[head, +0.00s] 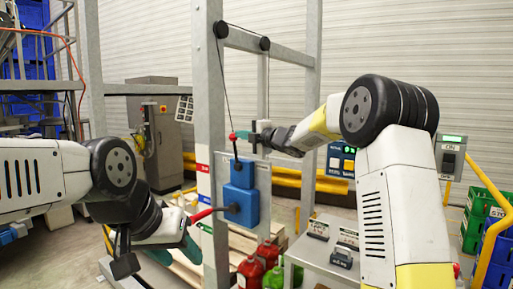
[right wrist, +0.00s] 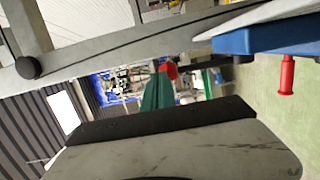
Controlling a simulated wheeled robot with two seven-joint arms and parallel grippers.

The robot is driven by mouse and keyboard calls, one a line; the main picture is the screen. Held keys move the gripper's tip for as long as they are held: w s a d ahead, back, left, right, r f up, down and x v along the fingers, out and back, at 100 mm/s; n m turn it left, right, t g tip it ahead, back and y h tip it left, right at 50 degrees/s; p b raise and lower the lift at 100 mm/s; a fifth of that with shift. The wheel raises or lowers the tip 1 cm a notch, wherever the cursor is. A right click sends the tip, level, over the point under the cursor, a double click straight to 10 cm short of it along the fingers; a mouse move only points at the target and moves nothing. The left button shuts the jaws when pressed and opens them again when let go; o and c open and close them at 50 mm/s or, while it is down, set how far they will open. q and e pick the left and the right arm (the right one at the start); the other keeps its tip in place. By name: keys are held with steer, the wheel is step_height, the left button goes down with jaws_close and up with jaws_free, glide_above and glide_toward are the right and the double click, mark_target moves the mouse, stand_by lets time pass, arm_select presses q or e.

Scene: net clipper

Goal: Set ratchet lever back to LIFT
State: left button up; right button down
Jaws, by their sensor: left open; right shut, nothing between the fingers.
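A blue ratchet hoist (head: 241,204) hangs beside the grey steel post. A red-tipped black lever (head: 234,142) rises from its upper part, and a red-handled lever (head: 203,214) sticks out to the left lower down. I cannot tell their marked positions. My right gripper (head: 243,134) is shut with nothing in it, its green tip close beside the upper red knob; contact is unclear. In the right wrist view the green tip (right wrist: 157,92) is next to the red knob (right wrist: 170,69). My left gripper (head: 178,250) is open, low and left of the lower red handle.
The grey steel post (head: 209,110) stands between my arms. Red and green jugs (head: 250,270) stand on the floor below the hoist. A grey table (head: 323,262) with small blocks is at the right. A control box (head: 342,160) is behind, and crates (head: 480,215) stand far right.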

steer(key=x, duration=0.3)
steer(key=shift+s+a+r, duration=0.1)
steer(key=shift+a, duration=0.15)
steer(key=shift+w+a, duration=0.35)
steer(key=shift+a, duration=0.15)
steer(key=shift+a, duration=0.1)
